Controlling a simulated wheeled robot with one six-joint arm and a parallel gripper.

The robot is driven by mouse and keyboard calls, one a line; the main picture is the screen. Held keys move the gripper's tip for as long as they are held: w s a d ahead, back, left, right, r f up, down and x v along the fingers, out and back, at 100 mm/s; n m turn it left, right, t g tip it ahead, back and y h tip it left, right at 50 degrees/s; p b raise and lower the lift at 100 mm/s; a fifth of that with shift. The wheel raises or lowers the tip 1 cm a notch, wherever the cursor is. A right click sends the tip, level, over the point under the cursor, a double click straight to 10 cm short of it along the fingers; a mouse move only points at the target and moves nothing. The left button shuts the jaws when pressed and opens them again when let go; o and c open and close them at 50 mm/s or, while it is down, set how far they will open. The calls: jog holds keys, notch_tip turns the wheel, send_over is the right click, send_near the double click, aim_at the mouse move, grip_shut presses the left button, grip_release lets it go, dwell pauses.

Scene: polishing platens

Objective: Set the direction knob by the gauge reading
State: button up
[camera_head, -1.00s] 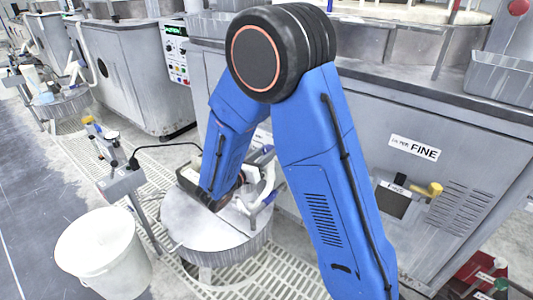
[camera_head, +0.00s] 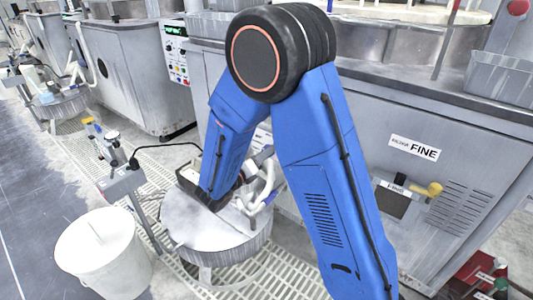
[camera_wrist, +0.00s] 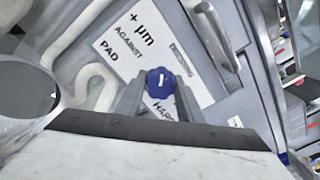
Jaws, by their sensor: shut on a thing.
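In the wrist view a lobed blue knob (camera_wrist: 160,80) with a short white mark sits between the two grey fingers of my gripper (camera_wrist: 162,92). The fingers are shut on it, one on each side. The mark stands nearly upright in the picture. Behind it is a white label (camera_wrist: 150,42) reading "+ µm", "AGAINST" and "PAD", with part of a word starting "HARD" below; my gripper hides some of it. In the head view my blue arm mostly hides the gripper and the knob. I cannot make out a gauge reading.
A round platen (camera_head: 215,230) stands on a grated floor (camera_head: 175,155) below my arm. A white bucket (camera_head: 100,250) is at the lower left. A grey cabinet (camera_head: 370,110) labelled FINE is at the right. A control panel (camera_head: 176,55) with a green display is behind.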

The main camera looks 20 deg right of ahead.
dwell(0.3)
jog(key=o, duration=1.1)
jog(key=shift+c, duration=0.2)
jog(key=shift+a, duration=0.1)
jog(key=v, duration=1.7)
jog(key=shift+s+a, duration=0.1)
